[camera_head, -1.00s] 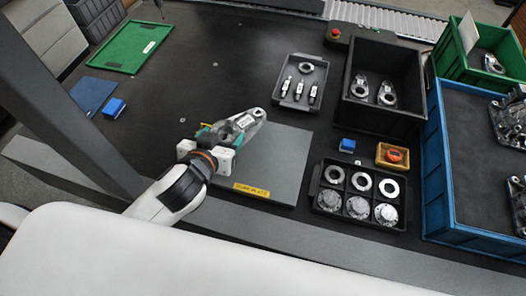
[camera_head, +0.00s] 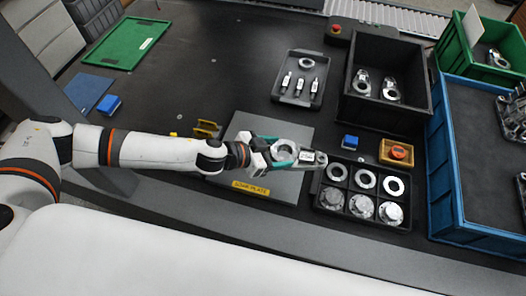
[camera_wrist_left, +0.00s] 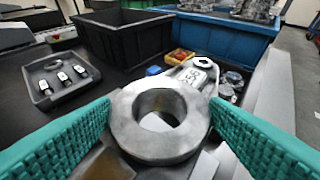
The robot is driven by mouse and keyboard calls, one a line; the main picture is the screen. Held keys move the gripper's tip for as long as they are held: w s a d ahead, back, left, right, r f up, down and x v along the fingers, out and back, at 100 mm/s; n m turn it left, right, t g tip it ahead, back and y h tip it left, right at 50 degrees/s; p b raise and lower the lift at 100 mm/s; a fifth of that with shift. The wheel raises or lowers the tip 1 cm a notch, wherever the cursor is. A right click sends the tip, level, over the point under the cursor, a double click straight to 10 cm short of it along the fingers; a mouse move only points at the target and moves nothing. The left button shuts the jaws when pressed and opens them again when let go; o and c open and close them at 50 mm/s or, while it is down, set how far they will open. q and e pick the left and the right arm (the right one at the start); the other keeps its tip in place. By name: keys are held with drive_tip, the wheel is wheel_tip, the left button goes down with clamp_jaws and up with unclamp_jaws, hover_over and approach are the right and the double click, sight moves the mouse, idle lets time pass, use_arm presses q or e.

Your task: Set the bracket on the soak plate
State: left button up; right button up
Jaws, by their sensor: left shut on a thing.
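The bracket (camera_head: 307,158) is a grey metal part with a large ring at one end and a narrow, labelled arm. My left gripper (camera_head: 277,152) is shut on its ring end, with teal pads on both sides. In the left wrist view the bracket (camera_wrist_left: 160,118) points away from me, ring nearest. The soak plate (camera_head: 270,186) is a flat grey plate with a yellow label at its front edge. The bracket is over the plate's right part, its narrow end reaching past the right edge toward the ring tray. Whether it touches the plate I cannot tell. My right gripper is not in view.
A black tray of rings and discs (camera_head: 321,197) stands right of the plate. Behind are a tray with several small parts (camera_head: 281,98), a black bin with brackets (camera_head: 345,98), a blue box (camera_head: 350,142) and a yellow tray (camera_head: 385,158). A blue crate (camera_head: 437,200) stands far right.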

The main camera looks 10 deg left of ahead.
use_arm(q)
drive_tip(key=w+a+f+m+g, duration=0.1)
drive_tip(key=w+a+f, duration=0.1)
drive_tip(key=w+a, duration=0.45)
drive_tip(key=shift+h, duration=0.5)
drive_tip(key=f+b, duration=0.3)
drive_tip(key=b, duration=0.1)
drive_tip(key=s+a+f+b, duration=0.1)
drive_tip(key=f+b, duration=0.2)
drive_tip(key=b, duration=0.1)
drive_tip(key=f+b, duration=0.3)
drive_tip(key=b, duration=0.2)
drive_tip(key=shift+s+a+f, duration=0.15)
drive_tip(key=shift+s+f, duration=0.2)
drive_tip(key=shift+f, duration=0.05)
drive_tip(key=shift+r, duration=0.15)
drive_tip(key=o, duration=1.4)
drive_tip(key=shift+s+f, duration=0.1)
drive_tip(key=shift+f, duration=0.15)
drive_tip(key=shift+c, duration=0.2)
